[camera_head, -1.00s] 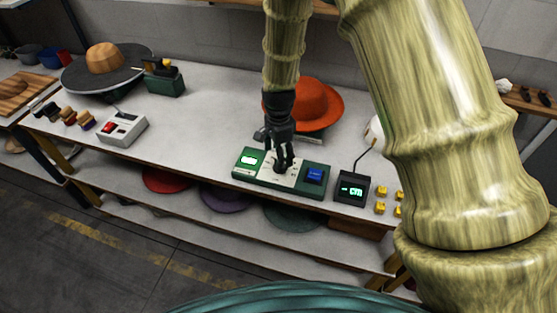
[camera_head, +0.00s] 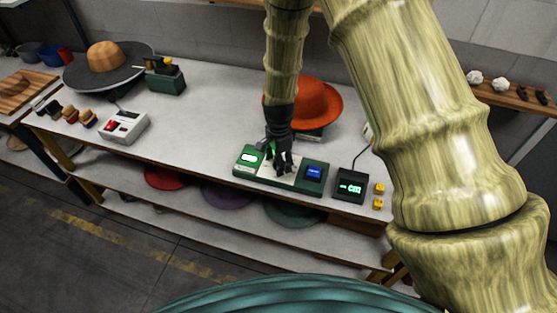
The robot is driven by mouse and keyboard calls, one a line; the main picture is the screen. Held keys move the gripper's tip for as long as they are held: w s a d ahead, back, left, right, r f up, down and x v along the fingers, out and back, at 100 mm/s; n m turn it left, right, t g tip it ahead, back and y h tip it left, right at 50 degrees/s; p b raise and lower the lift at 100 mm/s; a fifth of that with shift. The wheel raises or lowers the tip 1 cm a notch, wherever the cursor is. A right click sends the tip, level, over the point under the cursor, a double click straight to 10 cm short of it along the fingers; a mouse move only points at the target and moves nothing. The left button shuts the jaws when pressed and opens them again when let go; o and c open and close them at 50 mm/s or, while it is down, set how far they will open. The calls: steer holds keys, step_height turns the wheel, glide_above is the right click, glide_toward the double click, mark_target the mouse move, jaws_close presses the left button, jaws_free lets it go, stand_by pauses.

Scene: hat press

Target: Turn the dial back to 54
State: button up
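The green control box (camera_head: 243,171) with a white middle plate stands near the table's front edge. It has a lit green display at its left and a blue button (camera_head: 313,172) at its right. My gripper (camera_head: 281,170) points down over the white plate between them. The gripper covers the dial, so I cannot see the dial or its setting. I cannot tell whether the fingers are closed around it. A small black readout (camera_head: 350,187) to the right shows dashes and "cm".
An orange hat (camera_head: 318,100) sits behind my gripper. Yellow blocks (camera_head: 379,189) lie right of the readout. The table's front edge (camera_head: 190,164) is close to the control box.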

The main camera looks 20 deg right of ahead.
steer(key=c, duration=0.6)
steer(key=shift+n, duration=0.4)
steer(key=n+b, duration=0.1)
steer(key=n, duration=0.4)
steer(key=shift+n, duration=0.3)
steer(key=n, duration=0.3)
steer(key=n+b, duration=0.1)
steer(key=n, duration=0.1)
steer(key=shift+d+r+n, duration=0.1)
steer(key=shift+d+n, duration=0.1)
steer(key=shift+n, duration=0.2)
steer(key=o, duration=0.8)
steer(key=shift+o, duration=1.2)
steer(key=shift+s, duration=0.15)
